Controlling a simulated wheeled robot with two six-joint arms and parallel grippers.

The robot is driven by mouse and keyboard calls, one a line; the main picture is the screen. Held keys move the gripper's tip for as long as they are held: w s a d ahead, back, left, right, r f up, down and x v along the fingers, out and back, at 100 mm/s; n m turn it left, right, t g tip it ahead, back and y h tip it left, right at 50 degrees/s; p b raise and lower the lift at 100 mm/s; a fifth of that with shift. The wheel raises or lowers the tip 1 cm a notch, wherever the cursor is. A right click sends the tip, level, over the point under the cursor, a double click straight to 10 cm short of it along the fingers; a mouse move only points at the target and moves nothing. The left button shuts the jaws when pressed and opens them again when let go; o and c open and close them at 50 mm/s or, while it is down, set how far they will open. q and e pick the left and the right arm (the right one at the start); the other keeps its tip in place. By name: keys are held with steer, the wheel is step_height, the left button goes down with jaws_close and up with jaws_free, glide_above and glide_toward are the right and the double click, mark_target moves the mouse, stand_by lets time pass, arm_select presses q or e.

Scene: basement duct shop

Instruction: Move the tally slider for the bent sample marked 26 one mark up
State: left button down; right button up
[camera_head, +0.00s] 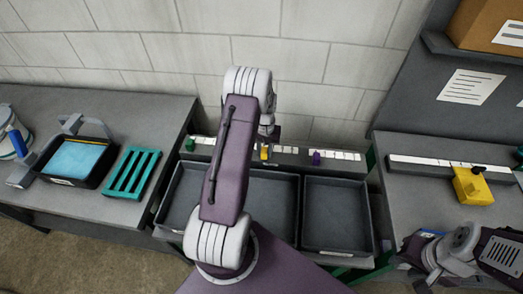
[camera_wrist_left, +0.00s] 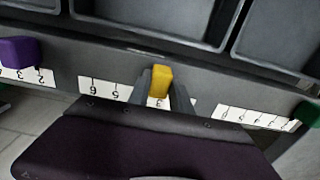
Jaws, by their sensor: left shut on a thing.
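A rail (camera_head: 287,156) with number strips runs along the back of the bench. My left gripper (camera_wrist_left: 160,88) is shut on the yellow slider (camera_wrist_left: 160,80), one finger on each side of it. In the wrist view a 3 shows just below this slider; 5 and 6 show to its left, and the fingers hide neighbouring marks. The yellow slider also shows in the head view (camera_head: 264,153), below my left wrist. A purple slider (camera_head: 316,158) and a green slider (camera_head: 190,145) stand apart on the same rail. No sample marked 26 can be made out.
Dark empty trays (camera_head: 338,217) lie in front of the rail, partly behind my left arm. On the left bench are a bin with a blue top (camera_head: 72,158) and a green rack (camera_head: 131,172). On the right bench is a yellow block (camera_head: 472,187) beside a white strip (camera_head: 430,163).

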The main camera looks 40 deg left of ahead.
mark_target(272, 157)
arm_select(q)
steer(key=shift+w+d, duration=0.4)
steer(key=shift+d, duration=0.3)
steer(key=shift+w+d, duration=0.4)
steer(key=shift+d, duration=0.25)
steer(key=c, duration=1.2)
jaws_free()
steer(key=shift+a, duration=0.1)
steer(key=shift+o, duration=0.2)
steer(key=shift+r, duration=0.1)
step_height(272, 157, up, 9)
steer(key=b, duration=0.1)
